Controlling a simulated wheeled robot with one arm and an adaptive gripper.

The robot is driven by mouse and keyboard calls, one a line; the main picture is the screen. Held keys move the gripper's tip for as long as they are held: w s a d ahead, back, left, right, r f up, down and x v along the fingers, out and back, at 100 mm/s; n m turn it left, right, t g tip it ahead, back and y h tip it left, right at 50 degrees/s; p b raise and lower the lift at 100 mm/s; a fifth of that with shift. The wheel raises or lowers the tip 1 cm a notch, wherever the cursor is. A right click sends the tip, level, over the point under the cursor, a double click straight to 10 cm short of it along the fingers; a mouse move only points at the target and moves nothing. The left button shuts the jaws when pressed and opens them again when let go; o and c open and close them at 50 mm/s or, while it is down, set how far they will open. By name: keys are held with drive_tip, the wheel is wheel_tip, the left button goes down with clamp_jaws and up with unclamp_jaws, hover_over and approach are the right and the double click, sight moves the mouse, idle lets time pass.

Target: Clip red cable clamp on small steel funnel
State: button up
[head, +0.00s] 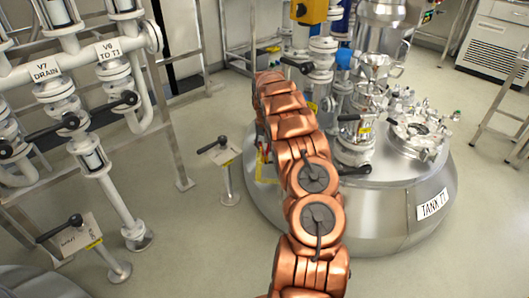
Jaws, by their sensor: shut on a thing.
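A small steel funnel (374,65) stands upright, its wide mouth up, on the fittings on top of the tank (400,205) labelled TANK T1. I cannot make out a red cable clamp anywhere in the head view. My copper-coloured arm rises from the bottom middle and bends away at its far end, left of the funnel and apart from it in the picture. My gripper does not show; the arm's own links seem to hide it, along with anything in it.
Valves and pipes crowd the tank's left side, with a yellow box (309,11) above. A round hatch (418,128) with several clamps is on the tank's right. White pipes (75,60) labelled V7 DRAIN and V6 TO T1 fill the left. Floor (185,235) between is partly clear.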

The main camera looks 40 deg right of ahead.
drive_tip(key=shift+r, duration=0.15)
drive_tip(key=shift+r+p, duration=0.55)
drive_tip(key=shift+r, duration=1.55)
